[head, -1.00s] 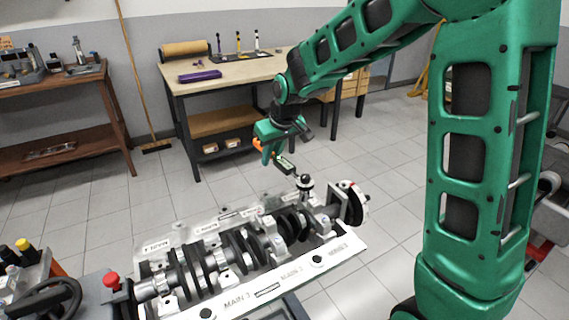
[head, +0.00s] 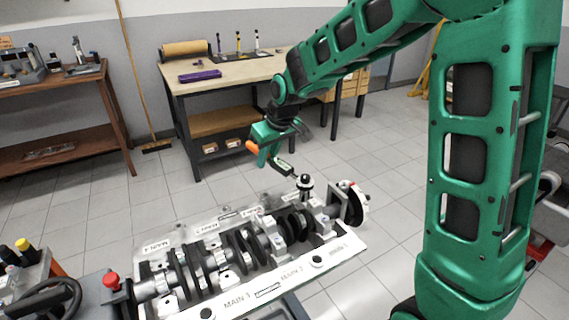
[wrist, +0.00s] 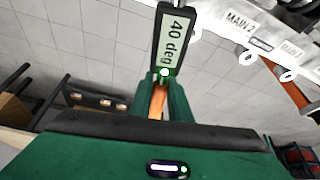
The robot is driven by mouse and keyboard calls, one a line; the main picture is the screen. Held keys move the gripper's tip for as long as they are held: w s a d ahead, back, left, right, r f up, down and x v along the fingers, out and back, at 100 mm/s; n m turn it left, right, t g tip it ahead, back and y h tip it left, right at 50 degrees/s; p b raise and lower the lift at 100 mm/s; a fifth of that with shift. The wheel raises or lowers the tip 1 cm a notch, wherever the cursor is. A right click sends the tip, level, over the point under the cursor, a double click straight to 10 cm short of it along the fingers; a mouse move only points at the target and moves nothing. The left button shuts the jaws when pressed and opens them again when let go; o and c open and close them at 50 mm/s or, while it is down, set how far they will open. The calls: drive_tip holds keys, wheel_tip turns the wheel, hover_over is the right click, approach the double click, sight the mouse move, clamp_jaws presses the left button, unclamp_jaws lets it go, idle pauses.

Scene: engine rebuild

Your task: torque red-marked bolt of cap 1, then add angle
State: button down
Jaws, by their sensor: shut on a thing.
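My gripper (head: 268,151) is shut on a wrench with an orange handle (head: 253,146), above the far side of the engine block. The wrench's display (wrist: 178,40) reads "40 deg" in the wrist view, with a green light at its near end. The wrench's dark head (head: 304,184) stands upright over the cap 1 end of the block. The cap (head: 322,226) near the "MAIN 1" label is a grey block across the crankshaft (head: 240,250). The bolt under the wrench head is hidden, and I cannot tell its red mark or whether the socket is seated.
The engine block (head: 285,277) lies in front with "MAIN" labels along its rails. A workbench (head: 225,75) with upright tools and a purple item stands behind. A brown shelf table (head: 55,95) is at the left. Tiled floor lies free between them.

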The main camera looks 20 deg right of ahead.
drive_tip(key=shift+s+a+n, duration=0.25)
drive_tip(key=shift+a+n, duration=0.1)
drive_tip(key=shift+a, duration=0.15)
drive_tip(key=shift+s+a+n, duration=0.2)
drive_tip(key=shift+a+n, duration=0.15)
drive_tip(key=shift+a, duration=0.1)
idle(0.9)
drive_tip(key=shift+r, duration=1.45)
idle(3.2)
